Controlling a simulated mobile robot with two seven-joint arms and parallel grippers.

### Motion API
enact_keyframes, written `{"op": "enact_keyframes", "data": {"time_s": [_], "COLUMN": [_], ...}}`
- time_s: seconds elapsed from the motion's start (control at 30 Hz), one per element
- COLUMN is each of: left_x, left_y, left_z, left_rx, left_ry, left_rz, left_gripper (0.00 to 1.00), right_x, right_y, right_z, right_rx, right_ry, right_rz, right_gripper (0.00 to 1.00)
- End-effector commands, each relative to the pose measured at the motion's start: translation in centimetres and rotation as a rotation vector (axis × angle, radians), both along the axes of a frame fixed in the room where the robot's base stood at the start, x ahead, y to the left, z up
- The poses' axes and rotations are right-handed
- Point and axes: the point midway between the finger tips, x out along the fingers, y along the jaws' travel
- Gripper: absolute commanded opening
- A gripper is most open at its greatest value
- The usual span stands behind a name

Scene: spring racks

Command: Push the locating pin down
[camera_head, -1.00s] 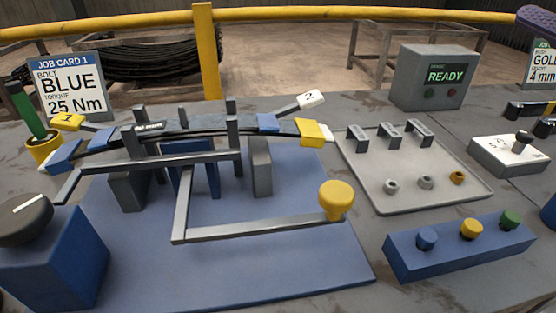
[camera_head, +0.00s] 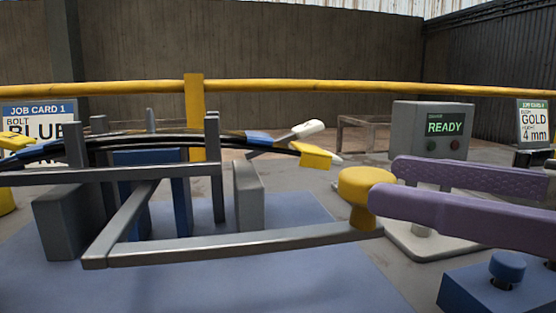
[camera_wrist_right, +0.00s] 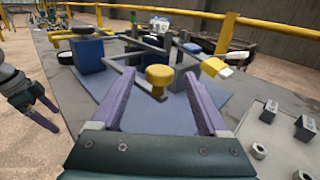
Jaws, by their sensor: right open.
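A yellow knob (camera_head: 366,184) stands at the right end of a grey bar frame (camera_head: 240,242) on the blue base plate (camera_head: 300,290). My right gripper (camera_head: 385,182) has purple fingers and is open. It comes in from the right with its fingertips at the knob. In the right wrist view the knob (camera_wrist_right: 159,75) shows between the spread fingers, near their tips; contact cannot be told. A dark gripper, apparently my left one, hangs at the left of the wrist view (camera_wrist_right: 52,118), away from the fixture; its opening is unclear. I cannot make out which part is the locating pin.
Grey posts (camera_head: 216,180) and a bundle of black cables with yellow and white ends (camera_head: 316,156) stand behind the bar. A grey box reading READY (camera_head: 433,130) is at the back right. A blue block with a blue knob (camera_head: 508,268) is at the front right.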

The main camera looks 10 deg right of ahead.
Motion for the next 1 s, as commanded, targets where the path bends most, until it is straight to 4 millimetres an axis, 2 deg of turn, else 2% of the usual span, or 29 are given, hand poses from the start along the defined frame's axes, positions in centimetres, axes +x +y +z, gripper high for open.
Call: {"op": "enact_keyframes", "data": {"time_s": [0.03,0.2,0.43,0.6,0.87,1.0], "left_x": [0.0,0.0,0.0,0.0,0.0,0.0], "left_y": [-0.1,-0.2,-0.2,-0.1,0.1,0.1], "left_z": [0.8,2.2,3.5,3.7,3.6,3.6], "left_rx": [-0.003,-0.007,-0.006,-0.004,0.003,0.005], "left_ry": [-0.001,-0.001,-0.001,-0.001,0.000,-0.001], "left_rz": [0.001,0.004,0.004,0.003,-0.002,-0.004], "left_gripper": [1.00,1.00,1.00,1.00,1.00,1.00], "right_x": [0.6,2.3,4.2,4.8,4.8,4.8], "right_y": [0.5,2.2,4.3,5.1,5.2,5.2], "right_z": [0.6,0.6,0.4,0.1,0.0,0.0], "right_rx": [0.003,0.005,0.006,0.004,0.004,0.004], "right_ry": [-0.003,-0.002,0.000,0.001,0.001,0.001], "right_rz": [-0.001,-0.004,-0.004,-0.001,-0.001,-0.001], "right_gripper": [0.77,0.77,0.77,0.77,0.77,0.64]}}
